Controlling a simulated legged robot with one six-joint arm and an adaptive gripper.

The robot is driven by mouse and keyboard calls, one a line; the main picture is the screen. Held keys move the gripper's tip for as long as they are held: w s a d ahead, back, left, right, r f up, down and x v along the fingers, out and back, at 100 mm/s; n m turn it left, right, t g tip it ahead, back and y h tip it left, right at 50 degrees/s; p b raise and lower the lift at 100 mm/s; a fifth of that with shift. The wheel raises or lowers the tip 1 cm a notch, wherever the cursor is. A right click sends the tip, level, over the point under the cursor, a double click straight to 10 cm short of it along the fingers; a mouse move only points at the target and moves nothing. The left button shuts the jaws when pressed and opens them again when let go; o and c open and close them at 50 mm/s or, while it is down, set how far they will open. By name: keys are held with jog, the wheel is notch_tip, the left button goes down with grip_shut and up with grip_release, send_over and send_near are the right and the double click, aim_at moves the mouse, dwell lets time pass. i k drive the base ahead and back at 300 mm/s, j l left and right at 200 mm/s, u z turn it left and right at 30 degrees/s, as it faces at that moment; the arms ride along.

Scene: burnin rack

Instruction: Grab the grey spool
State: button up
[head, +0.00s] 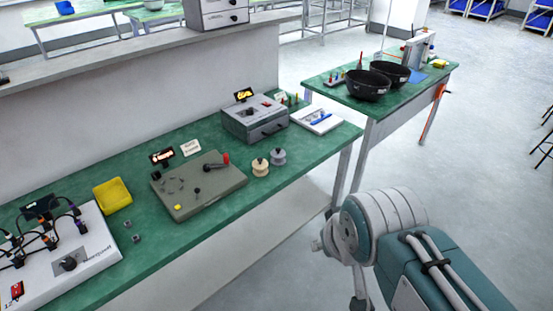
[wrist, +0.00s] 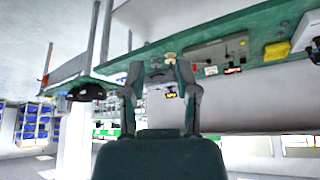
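The grey spool (head: 278,157) stands on the green workbench (head: 290,188) near its front edge, just right of a tan spool (head: 260,167). In the wrist view, which is upside down, the grey spool (wrist: 156,63) is small and shows between the fingers, with the tan spool (wrist: 170,57) beside it. My gripper (wrist: 158,66) is open and empty, its two fingers spread wide and well short of the bench. In the head view my arm is at the lower right, off the bench; the fingers cannot be made out there.
Left of the spools is a grey-green panel (head: 200,188) with a red-tipped lever. Behind them stands a grey box (head: 254,121), with a white tray (head: 317,120) to its right. A yellow bin (head: 112,195) is farther left. Black bowls (head: 368,85) stand on another table. Floor in front is clear.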

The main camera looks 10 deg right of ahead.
aim_at(278, 154)
jog(key=i+l+u, duration=0.4)
jog(key=i+l, duration=0.6)
jog(key=i, duration=0.15)
